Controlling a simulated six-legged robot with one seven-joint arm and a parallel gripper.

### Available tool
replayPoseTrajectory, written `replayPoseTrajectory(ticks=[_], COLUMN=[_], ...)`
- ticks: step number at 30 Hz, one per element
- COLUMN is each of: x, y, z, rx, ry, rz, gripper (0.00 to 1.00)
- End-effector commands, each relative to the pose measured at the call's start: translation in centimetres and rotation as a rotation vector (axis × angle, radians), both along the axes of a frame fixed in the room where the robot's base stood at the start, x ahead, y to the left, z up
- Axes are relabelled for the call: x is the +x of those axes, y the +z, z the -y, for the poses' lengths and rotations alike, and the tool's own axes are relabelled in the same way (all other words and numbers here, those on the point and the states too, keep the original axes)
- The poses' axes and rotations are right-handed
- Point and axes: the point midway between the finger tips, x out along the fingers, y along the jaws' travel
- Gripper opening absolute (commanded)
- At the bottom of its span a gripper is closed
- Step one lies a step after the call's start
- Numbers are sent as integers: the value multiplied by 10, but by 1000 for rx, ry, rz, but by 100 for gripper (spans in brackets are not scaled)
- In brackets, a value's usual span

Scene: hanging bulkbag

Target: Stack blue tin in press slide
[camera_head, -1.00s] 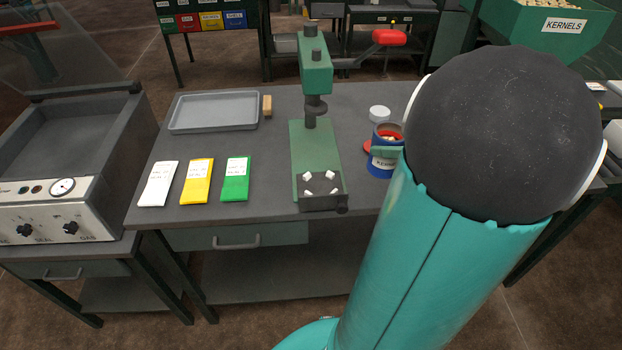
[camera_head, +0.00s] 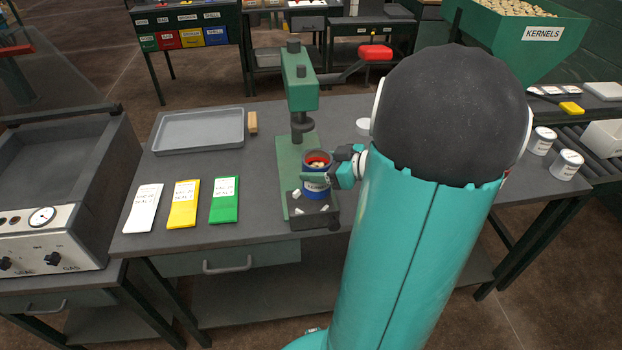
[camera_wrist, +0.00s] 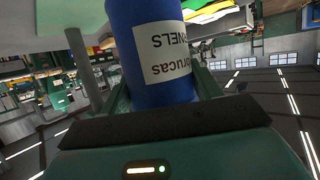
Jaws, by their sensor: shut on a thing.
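The blue tin (camera_head: 316,184) with a white label and an open top showing pale contents is held in my gripper (camera_head: 330,179). In the head view it is over the front part of the green press slide (camera_head: 287,178), near the small white blocks; I cannot tell whether it touches the slide. In the wrist view the tin (camera_wrist: 150,50) fills the space between my fingers, its label upside down. The green press (camera_head: 299,85) stands behind the tin with its plunger (camera_head: 301,122) above the rear of the slide.
White, yellow and green packets (camera_head: 183,204) lie left on the table. A white lid (camera_head: 363,127) lies right of the press. White tins (camera_head: 567,164) stand at the far right.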

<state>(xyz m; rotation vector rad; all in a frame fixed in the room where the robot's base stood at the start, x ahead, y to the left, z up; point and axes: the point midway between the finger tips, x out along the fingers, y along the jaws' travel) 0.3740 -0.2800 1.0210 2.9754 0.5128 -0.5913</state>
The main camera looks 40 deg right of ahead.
Motion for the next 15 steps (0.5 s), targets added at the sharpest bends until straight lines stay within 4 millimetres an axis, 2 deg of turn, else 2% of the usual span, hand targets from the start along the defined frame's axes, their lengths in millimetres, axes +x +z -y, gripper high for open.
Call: replayPoseTrajectory(ticks=[8, 12, 15], x=[20, 19, 19], y=[-25, -46, -51], z=[-10, -8, -8], rx=[4, 3, 1], ry=[3, 0, 1], rz=[0, 0, 1], gripper=[35, 35, 35])
